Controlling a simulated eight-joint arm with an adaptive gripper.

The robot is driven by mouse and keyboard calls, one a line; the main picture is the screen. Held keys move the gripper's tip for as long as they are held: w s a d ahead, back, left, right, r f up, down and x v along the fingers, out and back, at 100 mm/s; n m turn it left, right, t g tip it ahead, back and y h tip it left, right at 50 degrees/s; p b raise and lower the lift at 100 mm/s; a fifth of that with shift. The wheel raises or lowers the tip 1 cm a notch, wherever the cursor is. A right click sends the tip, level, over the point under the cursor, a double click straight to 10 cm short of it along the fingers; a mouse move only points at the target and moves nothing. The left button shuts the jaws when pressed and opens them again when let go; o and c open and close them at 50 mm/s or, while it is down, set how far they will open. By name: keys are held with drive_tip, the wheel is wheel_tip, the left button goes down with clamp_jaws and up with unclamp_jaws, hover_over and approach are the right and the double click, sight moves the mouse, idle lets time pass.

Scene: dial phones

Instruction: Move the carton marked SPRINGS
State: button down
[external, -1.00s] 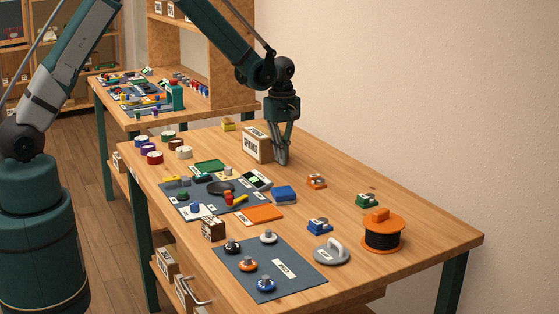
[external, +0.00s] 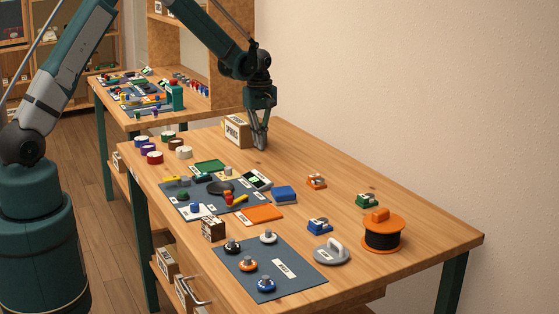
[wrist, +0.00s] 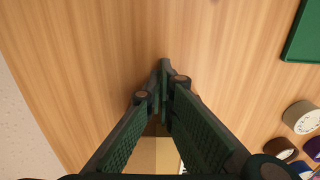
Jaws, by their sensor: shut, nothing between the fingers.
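The tan carton (external: 236,130) with a white label stands upright near the far end of the workbench in the external view; its label reads SPRINGS in the earlier frame and is small now. My gripper (external: 261,147) is shut and empty, low over the table right beside the carton's right side. I cannot tell whether they touch. In the wrist view the closed fingers (wrist: 165,72) point at bare wood, and part of the carton (wrist: 152,156) shows beneath them at the bottom edge.
A green tray (external: 210,166) and a blue-grey mat (external: 178,205) with parts lie nearer. An orange cable reel (external: 383,232) stands far right. Bare table lies right of my gripper, with the wall beyond.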

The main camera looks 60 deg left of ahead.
sight(266, 153)
idle(0.4)
drive_tip(key=shift+d, duration=0.9)
drive_tip(key=shift+d+b, duration=0.3)
drive_tip(key=shift+d, duration=0.85)
wheel_tip(266, 153, up, 10)
drive_tip(key=p, duration=0.1)
drive_tip(key=shift+p, duration=0.4)
drive_tip(key=shift+a, duration=0.1)
